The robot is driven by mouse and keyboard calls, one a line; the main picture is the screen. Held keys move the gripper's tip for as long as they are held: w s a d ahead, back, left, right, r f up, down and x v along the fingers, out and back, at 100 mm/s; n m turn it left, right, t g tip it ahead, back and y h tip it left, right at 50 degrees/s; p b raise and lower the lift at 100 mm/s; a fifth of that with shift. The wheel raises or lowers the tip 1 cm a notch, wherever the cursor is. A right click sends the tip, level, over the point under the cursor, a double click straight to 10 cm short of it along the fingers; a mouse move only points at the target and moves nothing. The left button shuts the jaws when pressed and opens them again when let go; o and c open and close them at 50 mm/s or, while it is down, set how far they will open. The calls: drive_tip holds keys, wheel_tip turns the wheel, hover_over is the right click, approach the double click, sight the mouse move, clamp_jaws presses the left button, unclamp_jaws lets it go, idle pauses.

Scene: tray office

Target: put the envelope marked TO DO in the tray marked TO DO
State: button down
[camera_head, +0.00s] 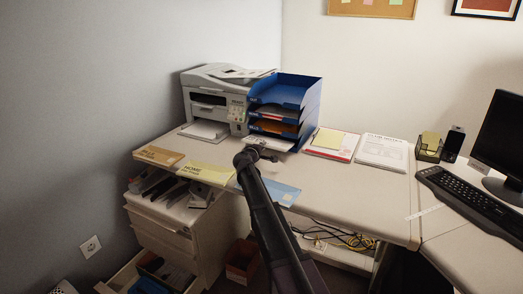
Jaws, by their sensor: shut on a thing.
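My gripper (256,151) is in front of the lowest level of the blue tray stack (288,94). It is shut on what looks like a white envelope (274,143), which lies level at the lowest tray's opening. The gripper hides part of it, and its marking cannot be read. The tray labels are too small to read. A tan envelope (159,155), a yellow envelope (207,173) and a light blue envelope (280,192) lie along the desk's front edge. My arm partly hides the blue one.
A grey printer (213,96) stands directly left of the trays. A red-edged folder (331,147) and white papers (382,151) lie to the right. A pen holder (429,148), keyboard (471,199) and monitor (505,140) are farther right. The desk (345,200) is clear at front right.

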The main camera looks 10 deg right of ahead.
sight(269, 141)
drive_tip(key=shift+b+x, duration=0.4)
drive_tip(key=shift+x, duration=2.65)
drive_tip(key=shift+d, duration=0.1)
drive_tip(key=c, duration=0.7)
unclamp_jaws()
drive_tip(key=shift+o, duration=0.2)
